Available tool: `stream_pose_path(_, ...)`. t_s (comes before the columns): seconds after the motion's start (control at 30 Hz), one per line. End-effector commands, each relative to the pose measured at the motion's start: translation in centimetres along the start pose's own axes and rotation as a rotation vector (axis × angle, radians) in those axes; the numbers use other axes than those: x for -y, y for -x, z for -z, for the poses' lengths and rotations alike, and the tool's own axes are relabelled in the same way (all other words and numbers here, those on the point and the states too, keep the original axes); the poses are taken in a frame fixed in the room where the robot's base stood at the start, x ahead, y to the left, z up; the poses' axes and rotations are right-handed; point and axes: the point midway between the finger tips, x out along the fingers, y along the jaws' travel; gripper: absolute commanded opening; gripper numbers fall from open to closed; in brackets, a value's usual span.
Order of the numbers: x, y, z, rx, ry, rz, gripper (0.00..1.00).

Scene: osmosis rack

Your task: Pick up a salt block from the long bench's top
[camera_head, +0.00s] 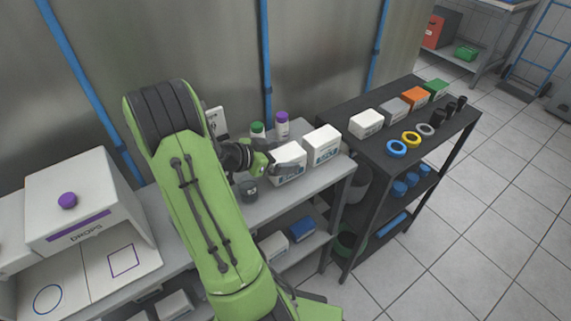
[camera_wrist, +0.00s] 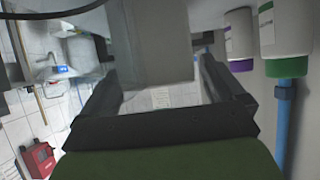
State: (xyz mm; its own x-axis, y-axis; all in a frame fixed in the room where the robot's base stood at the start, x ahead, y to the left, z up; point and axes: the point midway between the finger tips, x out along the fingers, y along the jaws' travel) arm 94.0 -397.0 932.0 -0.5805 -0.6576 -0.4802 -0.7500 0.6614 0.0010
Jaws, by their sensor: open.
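Two white blocks with blue print stand side by side on the grey long bench's top (camera_head: 312,190), the near block (camera_head: 290,178) and the far block (camera_head: 323,147). My gripper (camera_head: 272,164) is at the near block, partly covering it in the head view. In the wrist view, my gripper's dark fingers (camera_wrist: 158,78) are spread apart, and a pale block (camera_wrist: 150,45) shows between them. I cannot tell whether either finger touches it.
White bottles with a green cap (camera_head: 257,129) and a purple cap (camera_head: 281,118) stand just behind my gripper. A dark jar (camera_head: 249,190) stands in front. A black rack (camera_head: 385,160) with blocks and rings is to the right, a white DROPS box (camera_head: 85,200) to the left.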

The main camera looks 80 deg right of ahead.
Motion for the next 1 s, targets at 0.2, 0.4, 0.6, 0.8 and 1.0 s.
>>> stream_pose_path(0.2, 0.04, 0.1, 0.03, 0.0, 0.0, 0.001, 0.8)
stream_pose_path(0.4, 0.04, 0.12, 0.04, 0.0, 0.0, 0.001, 0.5)
stream_pose_path(0.6, 0.03, 0.13, 0.04, 0.0, 0.0, 0.001, 0.19)
stream_pose_path(0.8, 0.02, 0.14, 0.25, -0.006, -0.003, 0.001, 0.0)
stream_pose_path(1.0, 0.04, 0.2, 0.35, -0.006, -0.003, 0.001, 0.0)
